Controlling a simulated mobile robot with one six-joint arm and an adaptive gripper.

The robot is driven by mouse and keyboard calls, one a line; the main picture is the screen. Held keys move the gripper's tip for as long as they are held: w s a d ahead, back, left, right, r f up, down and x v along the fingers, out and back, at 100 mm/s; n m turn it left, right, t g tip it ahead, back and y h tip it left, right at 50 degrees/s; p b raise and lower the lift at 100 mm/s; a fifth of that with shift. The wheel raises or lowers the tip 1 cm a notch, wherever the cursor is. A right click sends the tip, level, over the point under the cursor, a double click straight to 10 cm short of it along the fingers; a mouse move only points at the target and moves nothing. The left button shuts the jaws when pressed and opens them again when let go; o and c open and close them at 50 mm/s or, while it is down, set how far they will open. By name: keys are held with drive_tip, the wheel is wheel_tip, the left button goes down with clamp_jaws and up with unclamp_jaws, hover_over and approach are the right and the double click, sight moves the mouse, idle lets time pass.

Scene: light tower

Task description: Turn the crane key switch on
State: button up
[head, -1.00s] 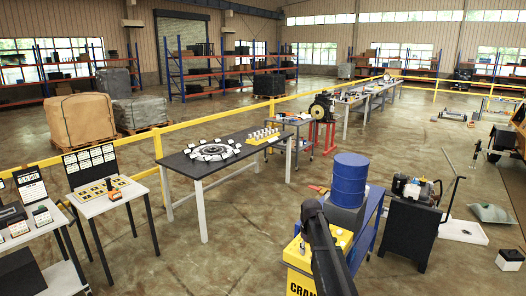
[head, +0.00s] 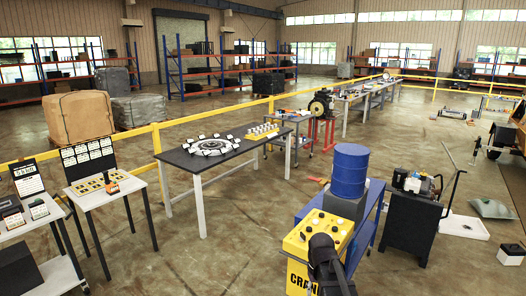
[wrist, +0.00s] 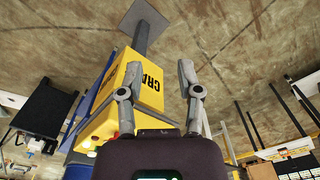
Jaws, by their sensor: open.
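The yellow crane control box (head: 318,227) stands at the lower middle of the head view, with small controls on its sloped top. I cannot tell which of them is the key switch. My gripper (head: 320,243) is in front of the box and hides part of its panel and front. In the wrist view my gripper (wrist: 160,72) is open, with nothing between its fingers. The crane box (wrist: 150,88), with part of its black lettering, shows behind and between the fingers. Part of its panel shows at the lower left, with a red spot and small lights. I see no contact.
A blue drum (head: 349,172) stands on a blue cart (head: 366,236) right behind the box. A black cabinet (head: 410,226) is to the right. A dark-topped table (head: 185,160) and a small white table (head: 105,192) are to the left. Open floor lies between the tables and the box.

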drive_tip(key=s+f+m+b, duration=0.1)
drive_tip(key=s+f+b, duration=0.1)
drive_tip(key=s, duration=0.9)
drive_tip(key=shift+f+m+b, duration=0.3)
drive_tip(key=shift+f, duration=0.5)
